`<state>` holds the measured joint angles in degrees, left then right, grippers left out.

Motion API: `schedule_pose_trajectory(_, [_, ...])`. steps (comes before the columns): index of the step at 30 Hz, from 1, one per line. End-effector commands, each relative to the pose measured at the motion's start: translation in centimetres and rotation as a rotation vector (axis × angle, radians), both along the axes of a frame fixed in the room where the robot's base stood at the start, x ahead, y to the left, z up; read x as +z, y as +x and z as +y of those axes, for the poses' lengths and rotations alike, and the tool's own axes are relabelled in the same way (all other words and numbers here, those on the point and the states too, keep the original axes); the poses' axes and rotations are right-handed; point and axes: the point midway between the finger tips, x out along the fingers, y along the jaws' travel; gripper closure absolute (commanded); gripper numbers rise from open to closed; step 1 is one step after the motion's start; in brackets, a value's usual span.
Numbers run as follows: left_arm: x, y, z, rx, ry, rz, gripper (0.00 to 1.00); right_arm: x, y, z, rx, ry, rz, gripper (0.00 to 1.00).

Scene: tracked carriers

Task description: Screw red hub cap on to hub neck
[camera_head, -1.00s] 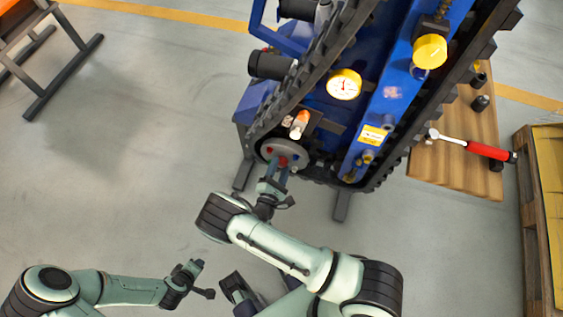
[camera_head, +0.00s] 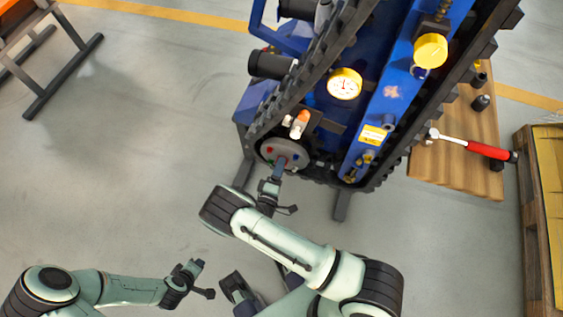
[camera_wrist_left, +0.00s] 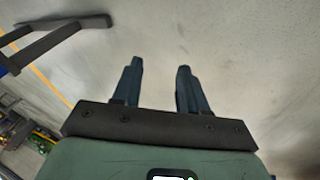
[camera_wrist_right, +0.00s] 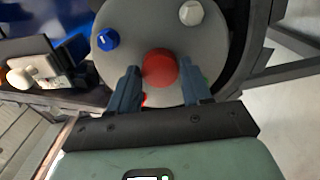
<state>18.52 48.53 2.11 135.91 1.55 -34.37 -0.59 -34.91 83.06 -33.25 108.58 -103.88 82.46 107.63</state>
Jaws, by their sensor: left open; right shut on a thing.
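The round grey hub (camera_head: 296,147) sits at the lower front end of the tracked carrier. It also fills the upper middle of the right wrist view (camera_wrist_right: 115,60). The red hub cap (camera_wrist_right: 160,68) is at the hub's centre, between the fingers of my right gripper (camera_wrist_right: 162,84). My right gripper in the head view (camera_head: 280,164) is shut on the cap and points at the hub face. The hub neck is hidden, and I cannot tell how far the cap sits on it. My left gripper (camera_wrist_left: 158,65) is open and empty, low over bare floor.
Blue (camera_wrist_right: 108,39) and white (camera_wrist_right: 191,13) bolt heads sit around the cap. Black track (camera_head: 270,110) surrounds the hub. A wooden table (camera_head: 450,170) with a red-handled ratchet (camera_head: 487,150) stands at right, near a pallet (camera_head: 530,215).

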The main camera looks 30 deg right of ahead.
Motion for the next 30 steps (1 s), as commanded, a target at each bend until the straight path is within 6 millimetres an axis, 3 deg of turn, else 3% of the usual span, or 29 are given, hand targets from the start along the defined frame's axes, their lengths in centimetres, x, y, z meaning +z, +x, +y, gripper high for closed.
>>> schedule_pose_trajectory(2, [0.0, 0.0, 0.0, 0.0, 0.0, 0.0, 0.57, 0.0, 0.0, 0.0, 0.0, 0.021, -0.024, 0.77])
schedule_pose_trajectory(3, [0.0, 0.0, 0.0, 0.0, 0.0, 0.0, 0.57, 0.0, 0.0, 0.0, 0.0, 0.024, -0.028, 0.48])
schedule_pose_trajectory(6, [0.0, 0.0, 0.0, 0.0, 0.0, 0.0, 0.57, 0.0, 0.0, 0.0, 0.0, 0.022, -0.026, 0.22])
schedule_pose_trajectory(14, [0.0, 0.0, 0.0, 0.0, 0.0, 0.001, 0.57, 0.0, 0.0, 0.0, 0.0, 0.021, -0.024, 0.22])
schedule_pose_trajectory(19, [-0.3, -1.1, -0.6, -0.012, -0.013, 0.032, 0.57, 0.0, 0.0, 0.0, 0.0, 0.02, -0.024, 0.22])
schedule_pose_trajectory(23, [-0.7, -3.3, -1.6, -0.035, -0.039, 0.095, 0.57, 0.0, 0.0, 0.0, 0.0, 0.02, -0.024, 0.22])
schedule_pose_trajectory(30, [-1.1, -8.8, -3.9, -0.091, -0.103, 0.255, 0.57, 0.0, 0.0, 0.0, 0.0, 0.02, -0.024, 0.22])
